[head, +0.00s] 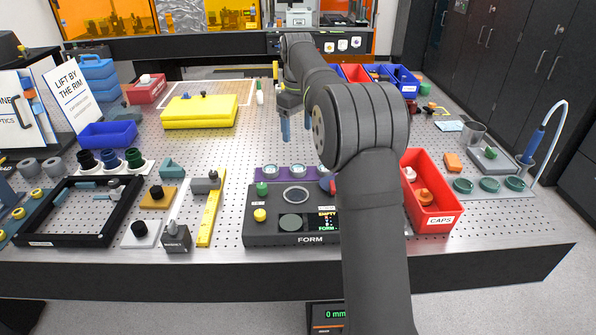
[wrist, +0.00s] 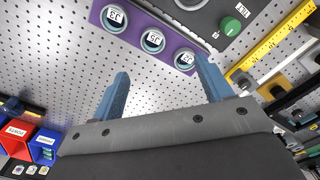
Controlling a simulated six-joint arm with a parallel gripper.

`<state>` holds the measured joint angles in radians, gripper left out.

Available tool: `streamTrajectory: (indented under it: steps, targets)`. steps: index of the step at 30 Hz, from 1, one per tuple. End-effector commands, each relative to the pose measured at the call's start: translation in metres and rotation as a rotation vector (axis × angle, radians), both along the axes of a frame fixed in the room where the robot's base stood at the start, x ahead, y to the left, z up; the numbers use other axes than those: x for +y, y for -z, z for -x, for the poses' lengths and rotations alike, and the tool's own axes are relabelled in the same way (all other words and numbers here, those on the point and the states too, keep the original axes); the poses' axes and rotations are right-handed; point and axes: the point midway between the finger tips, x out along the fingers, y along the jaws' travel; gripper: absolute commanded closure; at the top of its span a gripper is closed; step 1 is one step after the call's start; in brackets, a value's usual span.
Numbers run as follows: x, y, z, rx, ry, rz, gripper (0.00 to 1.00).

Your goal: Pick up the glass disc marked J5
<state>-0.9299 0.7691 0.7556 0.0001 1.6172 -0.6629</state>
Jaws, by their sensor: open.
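A purple rack (head: 258,173) lies behind the FORM instrument in the head view. In the wrist view the rack (wrist: 133,34) holds three round glass discs in a row, each with a small white label: an outer one (wrist: 114,18), a middle one (wrist: 153,40) and another outer one (wrist: 185,60). The labels are too small and turned for me to tell which reads J5. My gripper (head: 297,135) is above the perforated table behind the rack. In the wrist view my gripper (wrist: 162,68) has its blue fingers wide apart with nothing between them.
The dark FORM instrument (head: 262,230), its screen showing EMPTY, stands in front of the rack. A red CAPS bin (head: 432,210) is to the right, partly behind my arm. A yellow case (head: 200,112) lies back left. Bare perforated table lies between case and rack.

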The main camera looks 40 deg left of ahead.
Motion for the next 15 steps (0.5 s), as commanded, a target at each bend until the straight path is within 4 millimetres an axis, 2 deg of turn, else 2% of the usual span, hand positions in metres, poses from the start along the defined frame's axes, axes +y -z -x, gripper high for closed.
streamTrajectory:
  steps: [3,8,11,15]
  targets:
    - [0.007,-0.017,-0.012,-0.001,-0.147,-0.001,0.28]
    - [0.01,-0.025,-0.017,0.0,-0.245,0.0,0.28]
    - [0.01,-0.017,-0.018,0.002,-0.257,0.002,0.28]
    - [0.009,0.011,-0.017,0.003,-0.256,0.004,0.28]
